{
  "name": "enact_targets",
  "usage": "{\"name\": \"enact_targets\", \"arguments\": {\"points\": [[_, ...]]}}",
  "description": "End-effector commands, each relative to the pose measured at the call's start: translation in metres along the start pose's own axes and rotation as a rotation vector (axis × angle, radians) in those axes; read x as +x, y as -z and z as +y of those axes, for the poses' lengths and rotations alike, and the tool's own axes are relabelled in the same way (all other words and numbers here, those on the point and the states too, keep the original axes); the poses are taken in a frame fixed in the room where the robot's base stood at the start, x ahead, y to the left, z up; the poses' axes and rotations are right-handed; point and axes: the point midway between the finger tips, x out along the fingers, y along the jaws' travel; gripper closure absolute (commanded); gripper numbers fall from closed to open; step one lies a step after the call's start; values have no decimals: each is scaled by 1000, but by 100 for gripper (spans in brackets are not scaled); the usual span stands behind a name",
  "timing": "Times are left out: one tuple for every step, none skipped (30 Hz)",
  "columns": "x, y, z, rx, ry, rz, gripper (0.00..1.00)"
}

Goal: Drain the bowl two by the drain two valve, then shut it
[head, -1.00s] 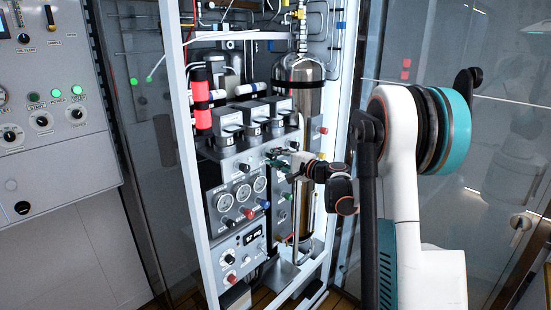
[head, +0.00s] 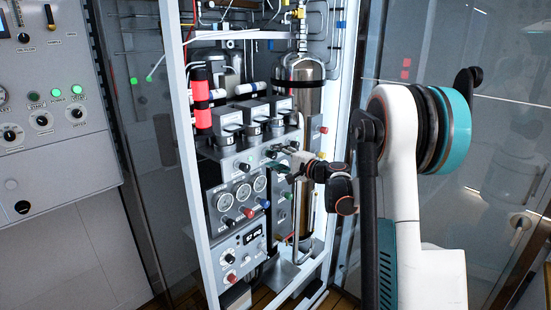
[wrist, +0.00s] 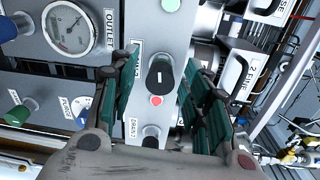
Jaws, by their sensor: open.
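In the wrist view a black knob (wrist: 160,76) with a white mark stands on the grey panel, framed between my fingers. A small red light (wrist: 156,100) is just below it. In the head view my gripper (head: 284,170) is near the panel's right edge. Three filter units (head: 254,129) stand above; I cannot tell which is bowl two.
Gauges (head: 244,193) and coloured knobs (head: 249,213) crowd the panel left of my gripper. A steel cylinder (head: 299,88) stands behind the white frame (head: 180,110). In the wrist view, an outlet gauge (wrist: 68,28) and a blue knob (wrist: 83,117) lie left.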

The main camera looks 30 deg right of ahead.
Motion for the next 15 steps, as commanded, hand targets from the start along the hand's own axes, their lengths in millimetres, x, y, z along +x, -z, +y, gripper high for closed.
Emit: {"name": "enact_targets", "arguments": {"points": [[-1,0,0,0,0,0,56],[-2,0,0,0,0,1,56],[-4,1,0,0,0,1,56],[-7,1,0,1,0,1,56],[-10,1,0,1,0,1,56],[-16,1,0,1,0,1,56],[-21,0,0,1,1,2,56],[-26,1,0,1,1,3,56],[-34,1,0,1,1,3,56],[-40,1,0,1,1,3,56],[-47,1,0,1,1,3,56],[-56,1,0,1,1,4,56],[-62,1,0,1,1,3,56],[-68,1,0,1,0,3,56],[-76,1,0,1,1,4,56]]}}
